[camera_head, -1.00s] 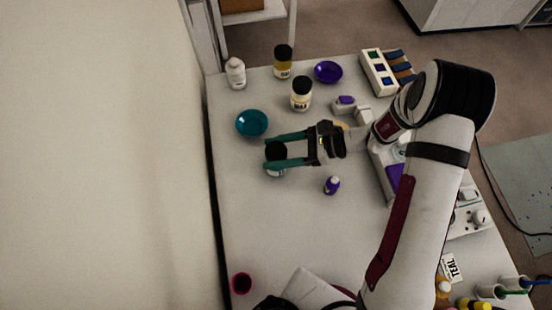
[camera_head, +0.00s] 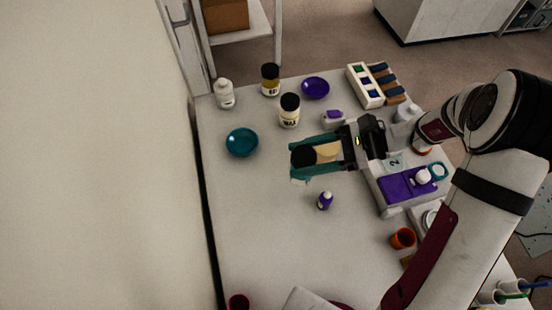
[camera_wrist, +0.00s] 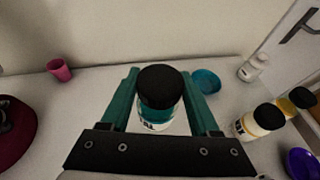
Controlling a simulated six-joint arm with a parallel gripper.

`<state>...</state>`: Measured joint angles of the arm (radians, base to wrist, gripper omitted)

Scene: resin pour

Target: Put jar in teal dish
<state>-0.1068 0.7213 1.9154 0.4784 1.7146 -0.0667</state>
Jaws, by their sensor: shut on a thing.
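The jar with a black lid (camera_head: 302,156) is between the teal fingers of my gripper (camera_head: 303,162), which is shut on it. In the wrist view the jar (camera_wrist: 160,92) appears upright between the fingers (camera_wrist: 160,100), its pale label partly visible below a teal band. Whether its base touches the table is hard to tell. The teal dish (camera_head: 242,142) sits empty on the table, left of my gripper in the head view. It also shows in the wrist view (camera_wrist: 207,80), beyond the right finger.
Another black-lidded jar (camera_head: 289,111), a yellow jar (camera_head: 270,80), a white bottle (camera_head: 224,95) and a purple dish (camera_head: 315,88) stand toward the back. A small purple bottle (camera_head: 325,201) stands below my gripper. The table between jar and teal dish is clear.

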